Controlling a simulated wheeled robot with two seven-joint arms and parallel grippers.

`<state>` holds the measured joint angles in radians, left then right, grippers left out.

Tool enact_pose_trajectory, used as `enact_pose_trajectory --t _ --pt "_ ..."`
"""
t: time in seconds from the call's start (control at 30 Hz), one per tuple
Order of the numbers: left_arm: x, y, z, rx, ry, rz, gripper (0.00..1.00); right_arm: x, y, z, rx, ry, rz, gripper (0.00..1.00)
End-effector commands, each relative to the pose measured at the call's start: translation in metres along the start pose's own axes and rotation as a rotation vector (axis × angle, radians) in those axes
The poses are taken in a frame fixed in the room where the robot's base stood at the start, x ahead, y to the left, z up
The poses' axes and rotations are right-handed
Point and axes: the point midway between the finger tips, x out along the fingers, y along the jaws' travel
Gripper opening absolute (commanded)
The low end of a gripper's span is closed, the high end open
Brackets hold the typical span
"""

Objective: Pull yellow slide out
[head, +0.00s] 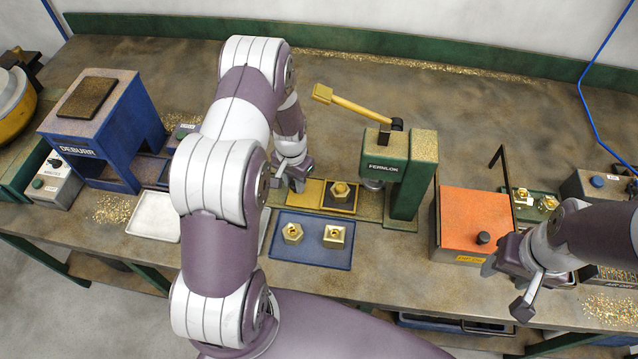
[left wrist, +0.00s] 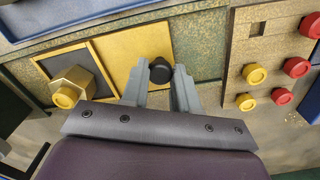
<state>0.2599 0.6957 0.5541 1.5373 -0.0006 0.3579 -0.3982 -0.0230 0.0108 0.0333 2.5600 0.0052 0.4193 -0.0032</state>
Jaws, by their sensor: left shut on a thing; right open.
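The yellow slide (head: 311,193) lies flat on the green base of the FERMLOK press (head: 412,170). Its dark inset carries a brass hex fitting (head: 340,191), left of the press column. In the left wrist view the slide (left wrist: 122,52) has a black knob (left wrist: 160,70) at its end, and the fitting (left wrist: 72,86) shows at left. My left gripper (head: 293,182) is at the slide's left end; in the wrist view its fingers (left wrist: 160,86) are shut on the black knob. My right gripper (head: 508,285) is open and empty in front of the orange-lidded box.
A blue tray (head: 275,255) with two brass parts lies in front of the slide. A white tray (head: 153,215) and the blue DEBURR machine (head: 120,120) stand at left. The orange-lidded box (head: 475,215) is at right. The wrist view shows a panel with red and yellow buttons (left wrist: 272,60).

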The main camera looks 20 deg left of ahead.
Motion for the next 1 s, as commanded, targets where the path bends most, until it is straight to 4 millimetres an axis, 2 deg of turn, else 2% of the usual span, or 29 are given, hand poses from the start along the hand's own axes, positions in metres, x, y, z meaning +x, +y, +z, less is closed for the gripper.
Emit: enact_pose_trajectory --t 0.03,0.1,0.23,0.37,0.63,0.67,0.73,1.0 --pt "0.0 -0.015 0.004 -0.007 0.005 -0.002 0.0 0.002 0.0 0.0 0.0 0.0 0.0 0.55" --pt "0.0 -0.031 0.011 -0.007 0.006 -0.003 0.0 0.004 0.0 0.001 0.0 0.0 0.0 0.55" --pt "0.0 -0.052 0.019 -0.004 0.007 -0.004 0.0 0.006 0.0 0.001 0.0 0.0 0.0 0.55" --pt "-0.001 -0.061 0.023 -0.001 0.007 -0.004 0.0 0.007 0.0 0.001 0.0 0.0 0.0 0.55" --pt "-0.002 -0.062 0.023 0.0 0.008 -0.005 0.0 0.006 0.0 0.001 0.0 0.0 0.0 0.55" --pt "-0.002 -0.062 0.023 0.0 0.008 -0.005 0.32 0.006 0.0 0.001 0.0 0.0 0.0 0.55" --pt "-0.002 -0.062 0.023 0.0 0.008 -0.005 0.55 0.006 0.0 0.001 0.0 0.0 0.0 0.55" --pt "-0.001 -0.061 0.024 0.0 0.005 -0.002 0.55 0.006 0.0 0.001 0.0 0.0 0.0 0.55"
